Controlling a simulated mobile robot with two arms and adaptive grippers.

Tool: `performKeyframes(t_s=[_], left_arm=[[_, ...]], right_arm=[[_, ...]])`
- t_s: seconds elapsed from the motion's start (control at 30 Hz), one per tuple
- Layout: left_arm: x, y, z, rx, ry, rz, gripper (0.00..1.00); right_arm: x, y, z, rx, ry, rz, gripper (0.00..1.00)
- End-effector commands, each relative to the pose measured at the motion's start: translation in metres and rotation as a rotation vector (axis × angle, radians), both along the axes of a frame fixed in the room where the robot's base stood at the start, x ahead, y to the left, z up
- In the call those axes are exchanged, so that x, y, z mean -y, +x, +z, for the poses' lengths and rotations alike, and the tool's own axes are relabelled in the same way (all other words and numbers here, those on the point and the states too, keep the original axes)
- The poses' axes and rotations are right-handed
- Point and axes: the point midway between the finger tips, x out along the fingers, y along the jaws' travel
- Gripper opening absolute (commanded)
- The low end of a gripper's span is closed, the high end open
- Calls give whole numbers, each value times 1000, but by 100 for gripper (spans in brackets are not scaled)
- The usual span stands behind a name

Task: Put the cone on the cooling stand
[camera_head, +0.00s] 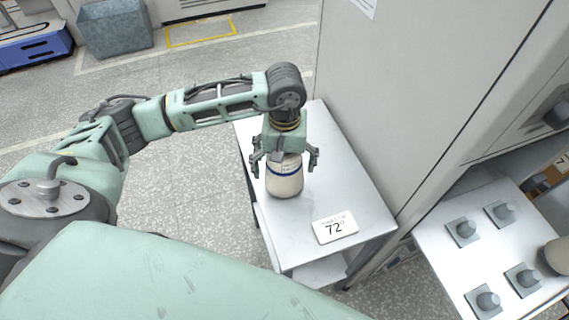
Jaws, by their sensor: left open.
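A cream cone (285,184) with a dark blue band stands upright on a small metal table, the cooling stand (345,185), near its left edge. Small gaps seem to show between the fingers and the cone. The cone's top is partly hidden by the gripper. My right gripper is out of view.
A tall grey cabinet (400,90) stands close against the stand's right side. At the lower right, a metal surface (492,248) carries several pegs on square bases, and another cone (556,257) is cut off by the picture edge.

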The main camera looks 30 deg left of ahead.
Motion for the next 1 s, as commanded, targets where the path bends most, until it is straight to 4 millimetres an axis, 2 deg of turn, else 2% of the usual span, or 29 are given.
performKeyframes(t_s=[0.3,0.5,0.7,1.0], left_arm=[[0,3,66,10,-1,-1,91],[0,2,100,8,-1,0,91],[0,1,114,4,0,0,91],[0,1,115,2,0,0,91]], right_arm=[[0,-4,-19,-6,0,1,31],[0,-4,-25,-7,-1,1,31],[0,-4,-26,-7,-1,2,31],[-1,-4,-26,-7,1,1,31]])
